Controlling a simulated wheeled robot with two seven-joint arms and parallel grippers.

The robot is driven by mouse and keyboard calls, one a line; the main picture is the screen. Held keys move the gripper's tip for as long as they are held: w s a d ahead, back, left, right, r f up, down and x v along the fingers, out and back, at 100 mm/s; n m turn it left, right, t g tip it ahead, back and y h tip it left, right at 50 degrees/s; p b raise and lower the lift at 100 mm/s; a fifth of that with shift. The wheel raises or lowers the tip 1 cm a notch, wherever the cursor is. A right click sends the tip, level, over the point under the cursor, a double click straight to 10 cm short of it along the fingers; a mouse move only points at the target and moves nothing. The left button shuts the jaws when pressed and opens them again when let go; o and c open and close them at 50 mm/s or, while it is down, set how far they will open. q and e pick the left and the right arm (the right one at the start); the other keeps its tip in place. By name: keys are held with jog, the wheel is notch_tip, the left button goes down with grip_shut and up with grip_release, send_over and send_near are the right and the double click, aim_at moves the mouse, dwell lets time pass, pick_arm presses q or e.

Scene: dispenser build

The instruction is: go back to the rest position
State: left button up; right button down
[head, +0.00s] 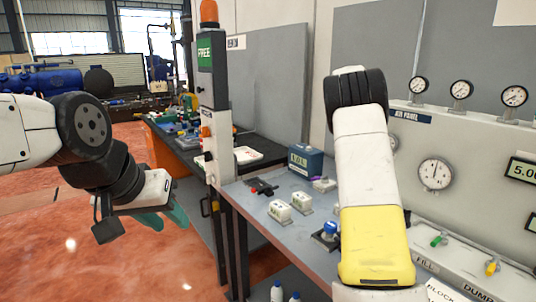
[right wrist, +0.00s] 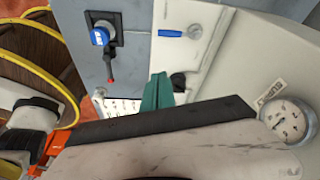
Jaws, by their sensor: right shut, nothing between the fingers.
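My left gripper (head: 163,218) hangs at the left of the head view, over the red floor and away from the bench. Its teal fingers are partly hidden behind the wrist, so I cannot tell whether they are open or shut. My right arm, white with a yellow link, stands in front of the panel in the head view, and its gripper is hidden there. In the right wrist view, my right gripper (right wrist: 157,91) shows its teal fingers together, with nothing between them.
The grey bench (head: 248,206) carries white blocks (head: 279,210), a dark blue box (head: 305,160) and a blue-topped part (head: 329,232). A post with a green FREE sign (head: 204,52) stands at its left end. The air panel (head: 450,135) with gauges is at right. Floor at left is clear.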

jog(key=s+a+r+n+t+y, duration=0.2)
jog(key=s+a+r+n+t, duration=0.15)
jog(key=s+a+n, duration=0.4)
jog(key=s+a+r+n+t+y, duration=0.2)
jog(key=s+a+r+n, duration=0.35)
jog(key=s+n, duration=0.3)
jog(key=s+a+f+n+t, duration=0.3)
jog(key=s+a+n, duration=0.6)
jog(key=s, duration=0.5)
jog(key=shift+s+a+f+n+y, duration=0.2)
jog(key=shift+a+f+n+y, duration=0.1)
jog(key=shift+n, duration=0.5)
jog(key=shift+d, duration=0.1)
